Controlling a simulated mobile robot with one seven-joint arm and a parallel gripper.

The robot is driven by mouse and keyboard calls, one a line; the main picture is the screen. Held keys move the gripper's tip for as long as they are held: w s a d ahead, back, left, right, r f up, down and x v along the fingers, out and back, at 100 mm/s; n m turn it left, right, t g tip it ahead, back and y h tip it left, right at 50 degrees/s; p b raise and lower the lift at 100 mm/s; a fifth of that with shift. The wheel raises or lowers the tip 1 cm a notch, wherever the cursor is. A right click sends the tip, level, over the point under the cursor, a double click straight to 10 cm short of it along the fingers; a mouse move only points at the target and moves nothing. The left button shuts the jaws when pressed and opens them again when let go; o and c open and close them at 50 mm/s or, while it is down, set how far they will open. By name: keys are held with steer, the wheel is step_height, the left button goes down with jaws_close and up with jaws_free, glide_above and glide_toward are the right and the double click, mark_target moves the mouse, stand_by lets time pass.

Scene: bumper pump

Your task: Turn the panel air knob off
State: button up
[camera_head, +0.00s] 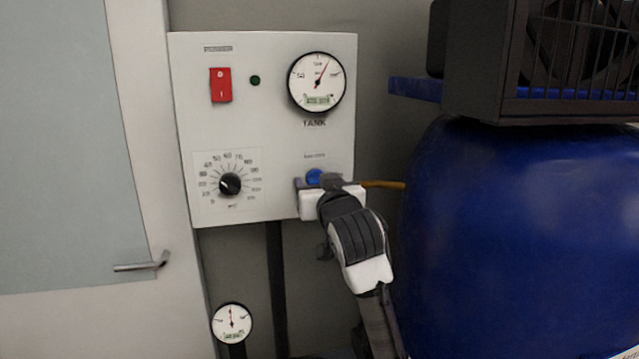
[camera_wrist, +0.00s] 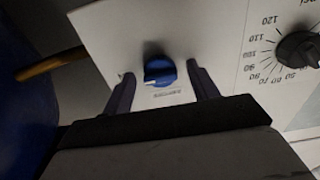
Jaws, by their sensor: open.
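The panel air knob is a small blue knob (camera_head: 314,177) low on the right of the white control panel (camera_head: 270,120). My gripper (camera_head: 322,185) is at the panel's lower right and covers part of the knob in the head view. In the wrist view the blue knob (camera_wrist: 159,71) sits between the two dark fingers of my gripper (camera_wrist: 161,86). The fingers are open, one on each side, with gaps between them and the knob. A white mark shows on the knob's left side in the wrist view. A small label lies beside the knob.
The panel also bears a red switch (camera_head: 220,85), a tank gauge (camera_head: 317,82) and a black dial (camera_head: 230,184). A brass-coloured pipe (camera_head: 384,184) runs from the panel toward a big blue tank (camera_head: 515,230). A lower gauge (camera_head: 231,323) and a door handle (camera_head: 142,263) are at left.

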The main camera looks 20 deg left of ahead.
steer(key=c, duration=1)
steer(key=shift+n, duration=0.4)
steer(key=shift+d+n+b, duration=0.1)
steer(key=shift+n+b, duration=2.4)
steer(key=shift+n, duration=6)
